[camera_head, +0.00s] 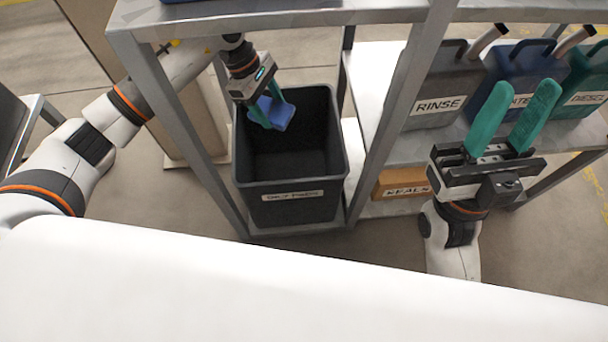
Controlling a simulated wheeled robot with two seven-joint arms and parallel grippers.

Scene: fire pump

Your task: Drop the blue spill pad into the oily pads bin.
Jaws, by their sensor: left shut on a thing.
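The blue spill pad (277,114) is between the green fingers of my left gripper (270,109), which is shut on it. The gripper reaches in under the rack's top shelf and holds the pad over the opening of the black oily pads bin (293,189), toward its left back part. The bin stands upright on the low shelf, its label facing me and too blurred to read fully. Its dark inside looks empty where I can see it. My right gripper (517,108) is open and empty, fingers pointing up, in front of the jerrycans at the right.
A grey metal rack has a post (407,100) just right of the bin and another (190,135) to its left. Jerrycans, one labelled RINSE (437,95), stand on the right shelf. An orange SEALS box (402,184) sits below. A white surface fills the foreground.

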